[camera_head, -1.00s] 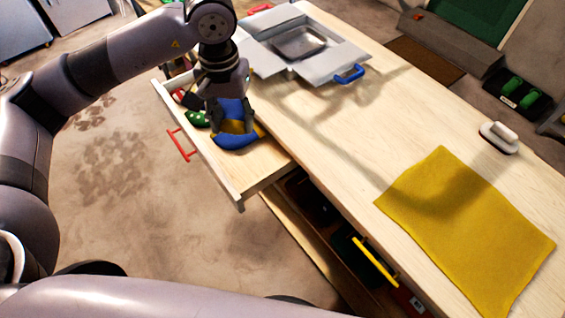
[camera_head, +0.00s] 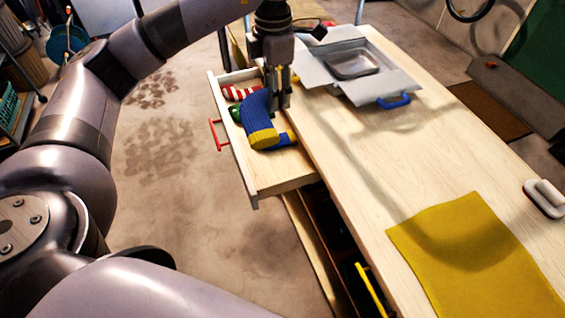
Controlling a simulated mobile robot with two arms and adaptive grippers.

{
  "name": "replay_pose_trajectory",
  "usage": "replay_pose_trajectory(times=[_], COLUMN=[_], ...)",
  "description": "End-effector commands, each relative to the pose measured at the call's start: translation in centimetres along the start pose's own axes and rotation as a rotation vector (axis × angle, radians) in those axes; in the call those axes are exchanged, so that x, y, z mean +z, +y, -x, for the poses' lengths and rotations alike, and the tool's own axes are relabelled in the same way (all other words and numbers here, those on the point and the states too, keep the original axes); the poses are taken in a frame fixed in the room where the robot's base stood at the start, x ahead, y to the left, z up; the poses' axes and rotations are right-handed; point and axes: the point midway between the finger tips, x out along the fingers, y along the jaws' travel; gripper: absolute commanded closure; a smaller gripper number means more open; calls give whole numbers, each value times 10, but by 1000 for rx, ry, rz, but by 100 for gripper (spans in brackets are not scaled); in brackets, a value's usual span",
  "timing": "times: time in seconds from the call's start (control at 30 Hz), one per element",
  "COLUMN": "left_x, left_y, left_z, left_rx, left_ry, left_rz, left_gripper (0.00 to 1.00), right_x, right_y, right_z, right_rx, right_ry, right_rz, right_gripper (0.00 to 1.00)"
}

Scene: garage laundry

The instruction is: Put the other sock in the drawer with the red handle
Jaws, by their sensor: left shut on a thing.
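The drawer with the red handle (camera_head: 218,135) is pulled open from the wooden table. My left gripper (camera_head: 279,104) points down over the drawer, by the table's edge, and is shut on a blue sock with a yellow band (camera_head: 258,112). The sock hangs bent at the left of the fingers, low over the drawer. Another blue piece with yellow (camera_head: 283,141) shows under it; I cannot tell exactly where the two part. A red and white striped thing (camera_head: 240,93) and a bit of green (camera_head: 235,112) also lie in the drawer. My right gripper is not in view.
The drawer's front part (camera_head: 278,173) is bare. A yellow handle (camera_head: 371,290) shows lower down.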

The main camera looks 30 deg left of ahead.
Motion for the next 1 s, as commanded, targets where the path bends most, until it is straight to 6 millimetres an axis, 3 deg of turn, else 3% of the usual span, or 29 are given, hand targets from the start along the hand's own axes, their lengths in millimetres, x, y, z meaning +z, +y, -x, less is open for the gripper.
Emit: replay_pose_trajectory(times=[0.23,0.5,0.77,0.87,1.0], left_x=[-9,-19,-23,-24,-24], left_y=[24,44,51,51,50], left_z=[11,22,24,11,-23], left_rx=[-6,-18,-24,-23,-23], left_ry=[-1,4,9,14,16], left_rz=[666,1299,1563,1581,1581], left_gripper=[82,82,82,82,82], right_x=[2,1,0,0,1], right_y=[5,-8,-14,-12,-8], right_z=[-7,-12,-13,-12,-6], right_rx=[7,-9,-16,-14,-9], right_ry=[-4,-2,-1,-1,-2], right_rz=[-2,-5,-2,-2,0], right_gripper=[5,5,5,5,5])
